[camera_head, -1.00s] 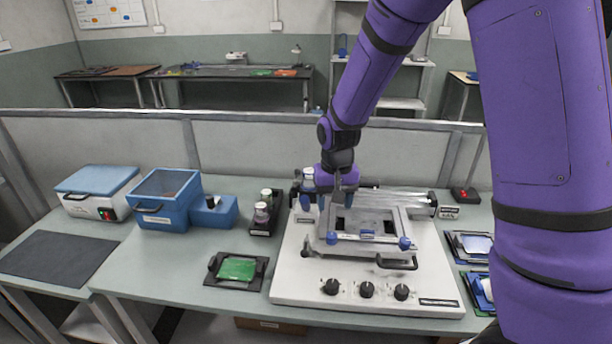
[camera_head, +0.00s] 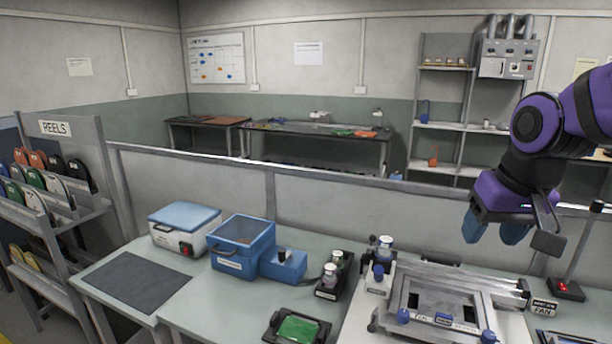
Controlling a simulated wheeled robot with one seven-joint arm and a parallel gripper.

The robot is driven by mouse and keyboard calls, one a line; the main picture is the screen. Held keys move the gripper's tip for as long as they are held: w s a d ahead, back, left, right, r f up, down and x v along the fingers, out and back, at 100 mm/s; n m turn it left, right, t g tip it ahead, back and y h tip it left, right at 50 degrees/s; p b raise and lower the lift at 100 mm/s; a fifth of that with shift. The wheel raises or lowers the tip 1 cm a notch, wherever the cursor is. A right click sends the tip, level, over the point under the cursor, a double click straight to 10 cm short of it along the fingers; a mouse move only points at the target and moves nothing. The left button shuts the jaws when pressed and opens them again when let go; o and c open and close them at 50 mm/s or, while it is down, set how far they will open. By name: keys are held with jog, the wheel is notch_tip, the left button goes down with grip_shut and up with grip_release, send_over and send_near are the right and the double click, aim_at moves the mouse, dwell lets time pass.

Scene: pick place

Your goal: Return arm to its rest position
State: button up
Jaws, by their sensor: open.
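My gripper (camera_head: 514,233) hangs at the right of the head view, at the end of my purple arm. Its blue fingertips point down and stand apart, with nothing visible between them. It is raised above the back right of the bench, above and apart from the white machine with the metal frame (camera_head: 399,301). The upper part of my arm runs out of the picture at the right edge.
A green board in a black holder (camera_head: 297,328), a black rack with jars (camera_head: 335,275), blue boxes (camera_head: 242,240) and a dark mat (camera_head: 132,281) are on the bench. A low partition (camera_head: 330,213) runs behind. A reel rack (camera_head: 62,190) stands at left.

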jog(key=s+d+r+t, duration=0.2)
jog(key=s+r, duration=0.2)
jog(key=s, duration=0.7)
jog(key=shift+s+r+n+h, duration=0.3)
dwell(1.3)
